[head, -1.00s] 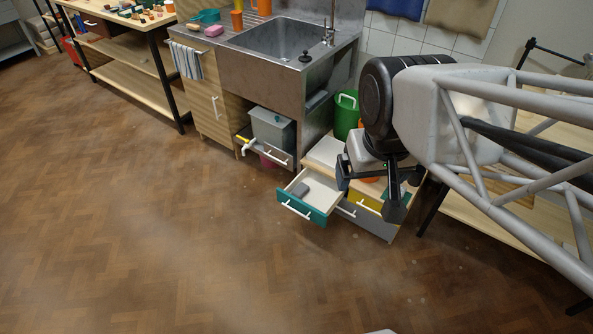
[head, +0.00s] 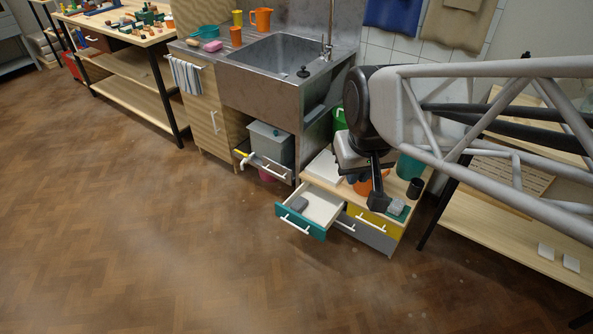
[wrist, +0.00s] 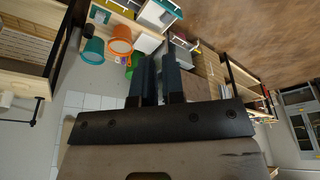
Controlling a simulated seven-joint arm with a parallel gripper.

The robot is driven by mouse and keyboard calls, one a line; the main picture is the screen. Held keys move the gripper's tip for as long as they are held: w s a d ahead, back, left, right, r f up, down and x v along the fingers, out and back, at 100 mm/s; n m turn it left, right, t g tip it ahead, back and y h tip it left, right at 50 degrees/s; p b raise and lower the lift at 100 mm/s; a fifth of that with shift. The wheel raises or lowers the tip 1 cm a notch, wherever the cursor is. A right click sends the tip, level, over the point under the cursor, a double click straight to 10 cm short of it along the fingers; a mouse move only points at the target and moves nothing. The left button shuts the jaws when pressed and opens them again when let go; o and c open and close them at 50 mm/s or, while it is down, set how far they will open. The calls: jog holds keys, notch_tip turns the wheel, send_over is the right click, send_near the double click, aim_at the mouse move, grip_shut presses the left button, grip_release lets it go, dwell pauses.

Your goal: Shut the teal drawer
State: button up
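The teal drawer (head: 301,222) is pulled out at the upper left of a low wooden cabinet (head: 398,232). Its white handle (head: 294,224) faces front left, and a small grey block (head: 298,203) lies inside. The teal front also shows at the top of the wrist view (wrist: 169,5). My gripper (head: 378,204) is to the right of the drawer in the head view, overlapping the cabinet top and apart from the drawer front. In the wrist view its two dark fingers (wrist: 160,55) are close together with a thin empty gap. One finger is hidden in the head view.
A yellow drawer (head: 375,220) and a grey drawer (head: 362,233) are in. A white tray (head: 324,168), an orange pot (wrist: 119,40), a teal pot (wrist: 93,52) and a dark cup (head: 415,188) are on or near the cabinet top. The floor (head: 190,240) in front is clear.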

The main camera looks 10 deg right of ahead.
jog(key=shift+n, duration=0.4)
jog(key=w+f, duration=0.1)
jog(key=w, duration=0.2)
jog(key=w+f, duration=0.1)
jog(key=w, duration=0.2)
jog(key=w+f, duration=0.1)
jog(key=w, duration=0.2)
jog(key=shift+w+a+f, duration=0.1)
jog(key=shift+w+f, duration=0.15)
jog(key=shift+f, duration=0.1)
grip_shut()
jog(key=w+f+n+t, duration=0.1)
jog(key=w+f+n, duration=0.1)
jog(key=w+f, duration=1.35)
jog(key=w+f+n+t, duration=0.2)
jog(key=w+f, duration=1)
jog(key=f, duration=0.6)
notch_tip(320, 180, down, 35)
jog(key=s+n+t, duration=0.1)
jog(key=s+n, duration=0.1)
jog(key=shift+s+d+n+h, duration=0.15)
jog(key=shift+d+n+h, duration=0.15)
jog(key=shift+h, duration=0.1)
jog(key=shift+r, duration=0.1)
